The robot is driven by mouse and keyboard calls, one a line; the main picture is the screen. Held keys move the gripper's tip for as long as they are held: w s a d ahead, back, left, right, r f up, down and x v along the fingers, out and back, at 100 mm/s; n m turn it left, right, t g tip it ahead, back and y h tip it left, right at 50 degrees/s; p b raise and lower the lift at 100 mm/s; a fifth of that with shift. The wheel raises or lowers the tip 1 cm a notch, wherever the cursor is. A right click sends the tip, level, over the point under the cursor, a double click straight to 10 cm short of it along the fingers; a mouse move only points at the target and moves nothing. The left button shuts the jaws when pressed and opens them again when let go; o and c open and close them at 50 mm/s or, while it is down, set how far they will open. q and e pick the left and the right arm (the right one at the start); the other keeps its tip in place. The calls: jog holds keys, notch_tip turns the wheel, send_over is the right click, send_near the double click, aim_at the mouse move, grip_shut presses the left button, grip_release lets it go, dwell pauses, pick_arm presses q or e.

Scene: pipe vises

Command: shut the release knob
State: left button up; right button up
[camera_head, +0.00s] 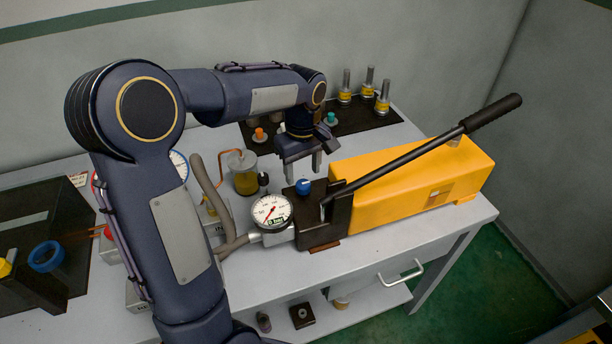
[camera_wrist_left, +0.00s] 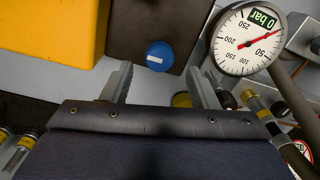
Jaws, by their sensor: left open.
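The release knob (camera_head: 303,186) is blue and round and sits on the dark block (camera_head: 322,212) at the left end of the yellow hand pump (camera_head: 400,190). In the left wrist view the blue knob (camera_wrist_left: 160,55) shows a white mark, with the yellow pump body (camera_wrist_left: 50,30) at upper left. My left gripper (camera_head: 302,170) is open, fingers pointing down, just behind and above the knob. In the left wrist view its two fingers (camera_wrist_left: 160,85) are apart, with the knob beyond and between them; nothing is held. My right gripper does not show.
A round pressure gauge (camera_head: 271,211) with a 0 bar display stands left of the knob, on a grey hose. The black pump lever (camera_head: 420,150) rises to the right. A jar (camera_head: 243,175) and a dark mat (camera_head: 355,117) with fittings stand behind.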

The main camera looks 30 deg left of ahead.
aim_at(303, 183)
pick_arm(q)
jog(key=shift+f, duration=1.85)
jog(key=c, duration=1)
